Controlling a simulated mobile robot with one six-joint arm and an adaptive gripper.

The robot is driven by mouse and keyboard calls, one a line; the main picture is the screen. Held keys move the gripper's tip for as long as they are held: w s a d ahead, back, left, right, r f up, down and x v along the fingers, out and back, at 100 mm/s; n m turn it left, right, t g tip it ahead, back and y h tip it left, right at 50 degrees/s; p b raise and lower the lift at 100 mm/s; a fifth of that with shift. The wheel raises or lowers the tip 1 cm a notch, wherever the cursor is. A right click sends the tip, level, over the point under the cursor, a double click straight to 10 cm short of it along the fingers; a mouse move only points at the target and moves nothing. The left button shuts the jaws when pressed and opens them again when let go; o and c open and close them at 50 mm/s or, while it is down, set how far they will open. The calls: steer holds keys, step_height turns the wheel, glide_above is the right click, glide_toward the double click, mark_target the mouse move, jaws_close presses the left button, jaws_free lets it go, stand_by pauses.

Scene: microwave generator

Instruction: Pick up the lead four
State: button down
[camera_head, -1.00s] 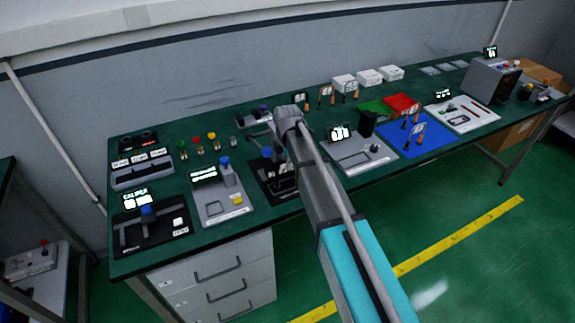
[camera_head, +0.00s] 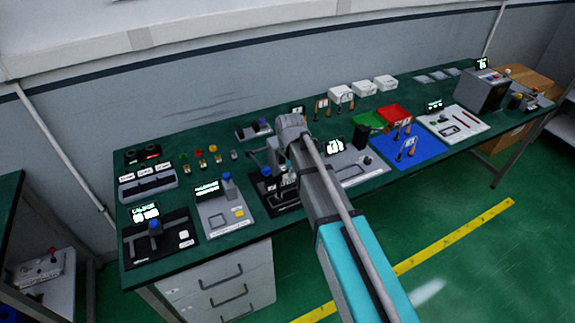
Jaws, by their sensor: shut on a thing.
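My arm reaches over the front edge of the green-topped bench, and my gripper (camera_head: 268,165) is above a black fixture (camera_head: 262,203) near the bench's middle. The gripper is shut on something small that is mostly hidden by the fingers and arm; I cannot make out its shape. Several small leads with orange handles and white number tags show to the right. One pair (camera_head: 403,130) and another pair (camera_head: 408,152) stand at the blue mat, and others stand behind my arm (camera_head: 322,106). The numbers on the tags are too small to read.
The blue mat (camera_head: 428,149) lies right of my arm, with a red tray (camera_head: 393,113) and a green tray (camera_head: 366,120) behind it. Left are a grey device (camera_head: 222,212) and a black caliper station (camera_head: 165,246). White boxes (camera_head: 364,88) line the back.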

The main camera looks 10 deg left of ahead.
steer(key=s+d+r+p, duration=0.2)
steer(key=s+d+r, duration=0.1)
steer(key=s, duration=0.4)
steer(key=shift+r+p, duration=0.2)
steer(key=shift+p, duration=0.1)
steer(key=shift+f, duration=0.15)
step_height(320, 180, down, 7)
steer(key=b, duration=0.7)
stand_by(0.6)
